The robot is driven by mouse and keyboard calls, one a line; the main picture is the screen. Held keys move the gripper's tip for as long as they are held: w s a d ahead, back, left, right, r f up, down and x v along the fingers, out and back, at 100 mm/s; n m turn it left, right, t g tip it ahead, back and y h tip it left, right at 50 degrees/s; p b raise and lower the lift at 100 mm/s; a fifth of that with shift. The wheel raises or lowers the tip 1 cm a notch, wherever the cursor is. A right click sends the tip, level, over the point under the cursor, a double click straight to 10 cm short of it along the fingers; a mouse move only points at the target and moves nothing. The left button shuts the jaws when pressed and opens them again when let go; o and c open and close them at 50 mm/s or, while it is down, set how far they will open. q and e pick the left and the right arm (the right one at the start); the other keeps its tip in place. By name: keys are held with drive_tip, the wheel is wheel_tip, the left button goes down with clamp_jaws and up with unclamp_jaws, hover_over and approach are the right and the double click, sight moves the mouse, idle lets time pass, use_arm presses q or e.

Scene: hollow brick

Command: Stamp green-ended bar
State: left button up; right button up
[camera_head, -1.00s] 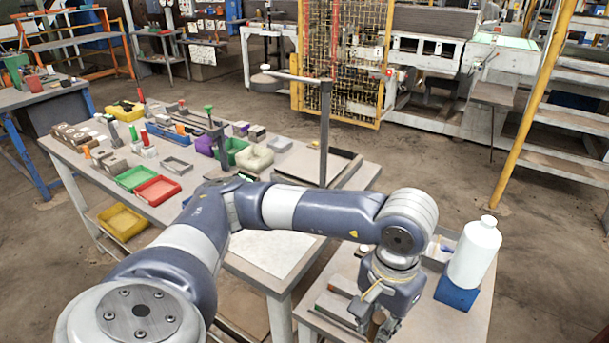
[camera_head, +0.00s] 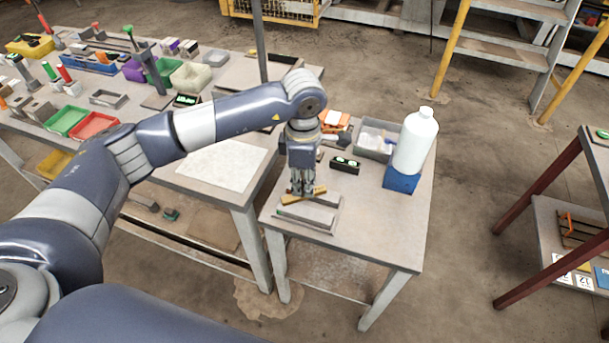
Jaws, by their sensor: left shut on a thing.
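My left gripper (camera_head: 303,190) points down over the small table at the front right. It is shut on a small yellowish-brown piece (camera_head: 318,190); the fingers hide part of it, so I cannot tell its full shape. Just below is a grey holder (camera_head: 310,228) with long grey bars lying in it. One bar (camera_head: 300,216) seems to have a small green end at its left; it is too small to be sure. I cannot tell whether the held piece touches the bars. My right gripper is not in view.
A black block with pale green spots (camera_head: 345,164) lies right of the gripper. Behind are an orange item (camera_head: 335,121) and a grey bin (camera_head: 377,139). The small table's front right (camera_head: 385,235) is clear.

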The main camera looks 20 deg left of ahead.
use_arm(q)
drive_tip(key=shift+w+f+n, duration=0.15)
drive_tip(key=shift+w+n, duration=0.15)
drive_tip(key=shift+n, duration=0.2)
drive_tip(key=shift+f, duration=0.2)
drive_tip(key=shift+f+b, duration=0.35)
drive_tip(key=shift+f, duration=0.25)
drive_tip(key=shift+f+b, duration=0.85)
drive_tip(key=shift+f, duration=1.3)
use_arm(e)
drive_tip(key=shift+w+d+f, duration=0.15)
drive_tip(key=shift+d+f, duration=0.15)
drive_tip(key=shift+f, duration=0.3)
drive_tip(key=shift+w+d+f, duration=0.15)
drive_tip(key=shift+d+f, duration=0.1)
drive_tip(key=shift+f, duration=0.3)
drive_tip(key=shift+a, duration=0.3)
use_arm(q)
drive_tip(key=shift+f+b, duration=0.35)
drive_tip(key=shift+b, duration=0.05)
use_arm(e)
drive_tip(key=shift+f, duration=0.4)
use_arm(q)
drive_tip(key=shift+f, duration=0.15)
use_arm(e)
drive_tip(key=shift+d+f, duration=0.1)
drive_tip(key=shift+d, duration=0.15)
